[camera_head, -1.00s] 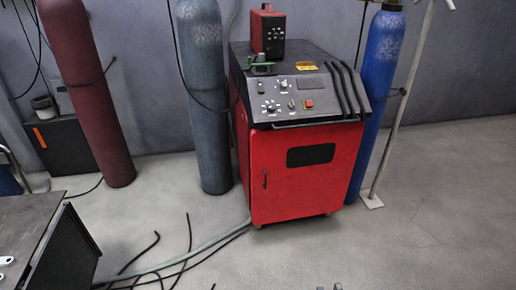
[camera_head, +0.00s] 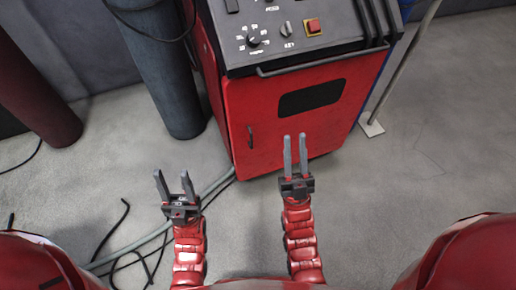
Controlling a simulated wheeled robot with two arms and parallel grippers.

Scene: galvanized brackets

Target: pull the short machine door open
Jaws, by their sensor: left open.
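The short machine door (camera_head: 268,137) is the red front panel of the welding machine, with a dark window (camera_head: 311,98) in it. It looks closed. Its small dark upright handle (camera_head: 250,136) is near the left edge. My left gripper (camera_head: 172,174) is open and empty, in front of the machine and to the lower left of the handle in the picture. My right gripper (camera_head: 295,138) is open and empty, its fingers overlapping the lower part of the door in the picture, right of the handle. I cannot tell how far either gripper is from the door.
A dark gas cylinder (camera_head: 165,75) stands left of the machine, and a dark red cylinder (camera_head: 35,95) further left. Hoses (camera_head: 155,237) lie on the floor at lower left. A pole on a base plate (camera_head: 372,128) stands at right.

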